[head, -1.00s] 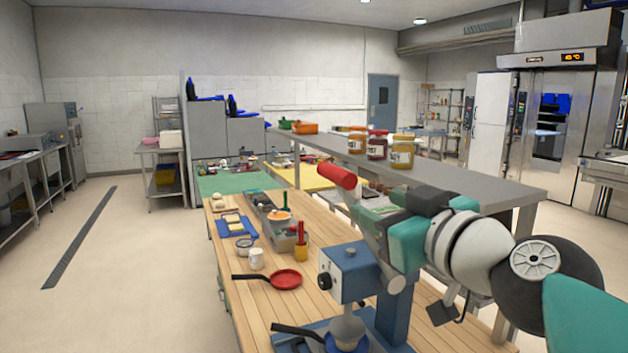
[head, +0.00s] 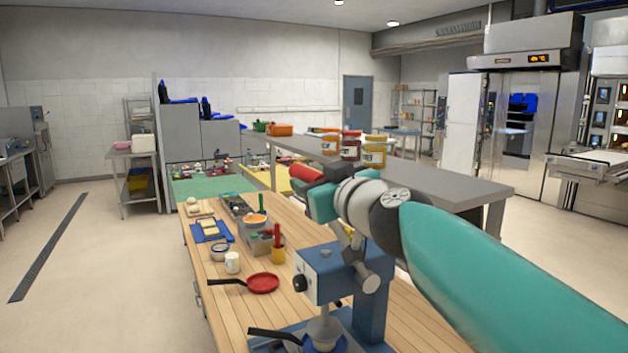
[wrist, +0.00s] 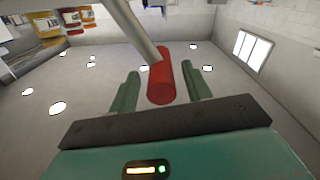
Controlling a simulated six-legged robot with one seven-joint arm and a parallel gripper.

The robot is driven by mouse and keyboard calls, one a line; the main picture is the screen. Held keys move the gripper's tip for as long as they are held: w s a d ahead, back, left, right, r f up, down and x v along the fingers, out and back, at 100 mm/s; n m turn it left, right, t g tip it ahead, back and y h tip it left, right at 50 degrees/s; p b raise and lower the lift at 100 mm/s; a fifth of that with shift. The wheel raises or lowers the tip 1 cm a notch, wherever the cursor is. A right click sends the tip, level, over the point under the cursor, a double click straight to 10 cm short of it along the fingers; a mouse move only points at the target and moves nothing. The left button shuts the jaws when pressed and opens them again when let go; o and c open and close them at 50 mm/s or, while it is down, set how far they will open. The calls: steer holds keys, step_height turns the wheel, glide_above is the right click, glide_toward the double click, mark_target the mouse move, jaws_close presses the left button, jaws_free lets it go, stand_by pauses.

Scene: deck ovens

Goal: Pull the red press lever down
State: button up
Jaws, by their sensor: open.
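The red press lever handle (head: 307,174) sits at the top of a grey metal rod on the blue press (head: 330,272), which stands on the wooden table. The lever is raised. In the wrist view the red handle (wrist: 160,80) lies between the two green fingers of my gripper (wrist: 158,88), with a gap on each side. My gripper is open. In the head view my gripper (head: 318,190) is at the handle, and my wrist hides part of the handle and rod.
A grey shelf (head: 440,178) with several jars (head: 350,148) runs behind my arm. A red pan (head: 263,283), a white mug (head: 232,262) and a yellow pot (head: 277,254) stand on the table (head: 225,300) left of the press. A portafilter-like black handle (head: 272,335) sticks out at the press base.

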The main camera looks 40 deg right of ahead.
steer(key=shift+w+d, duration=0.1)
steer(key=shift+w, duration=0.4)
jaws_close()
